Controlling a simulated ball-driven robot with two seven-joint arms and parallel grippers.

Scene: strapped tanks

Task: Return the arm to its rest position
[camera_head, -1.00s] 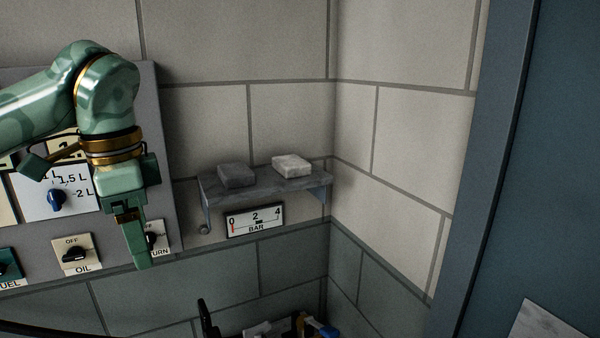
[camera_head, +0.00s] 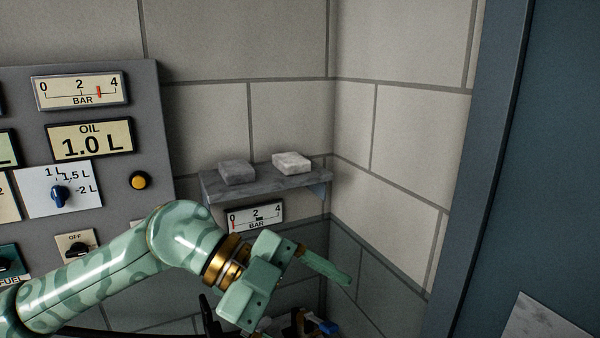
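My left arm, green with gold rings, comes in from the lower left, in front of the lower part of the control panel. Its gripper (camera_head: 325,266) is below the small wall shelf, tilted and pointing right and down. One green finger shows clearly; the other is not clear, so I cannot tell whether it is open or shut. I see nothing held in it. My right gripper is not in view.
The grey panel (camera_head: 110,110) carries an OIL 1.0 L display (camera_head: 90,139), a blue knob (camera_head: 61,196) and a yellow button (camera_head: 139,181). The shelf (camera_head: 265,188) holds a dark block (camera_head: 237,172) and a pale block (camera_head: 291,162). A gauge (camera_head: 270,214) hangs beneath. A blue door-like surface (camera_head: 560,150) stands right.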

